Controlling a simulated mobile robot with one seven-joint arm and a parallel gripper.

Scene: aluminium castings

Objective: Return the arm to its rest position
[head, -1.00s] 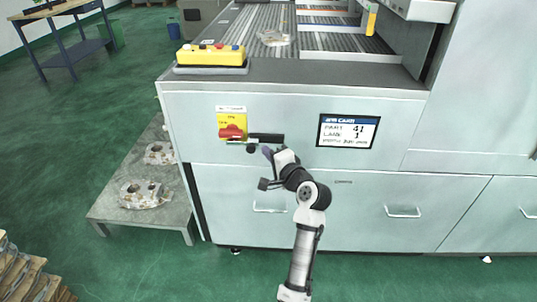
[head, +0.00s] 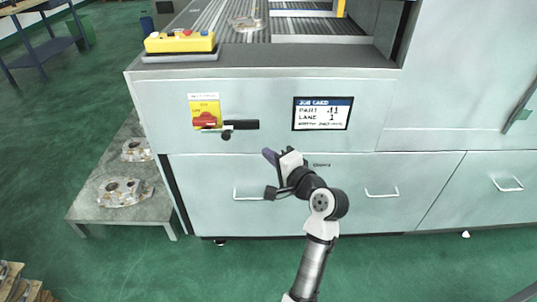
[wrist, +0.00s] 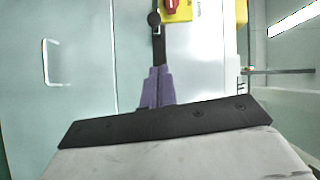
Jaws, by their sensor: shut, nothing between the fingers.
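My gripper (head: 268,155) is in front of the light grey machine cabinet (head: 365,100), below a black handle (head: 240,125) beside a yellow switch plate with a red knob (head: 205,117). In the head view the gripper is apart from the handle. In the wrist view its purple fingers (wrist: 157,88) are together with nothing between them. The arm is bent and reaches up from the bottom of the head view. The switch plate also shows at the top of the wrist view (wrist: 178,10).
A job card screen (head: 322,113) is right of the handle. Drawer handles (head: 248,194) stick out below. A yellow button box (head: 180,43) stands on the cabinet top. A low grey table (head: 85,200) with castings (head: 122,192) is at left. Green floor is open beyond it.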

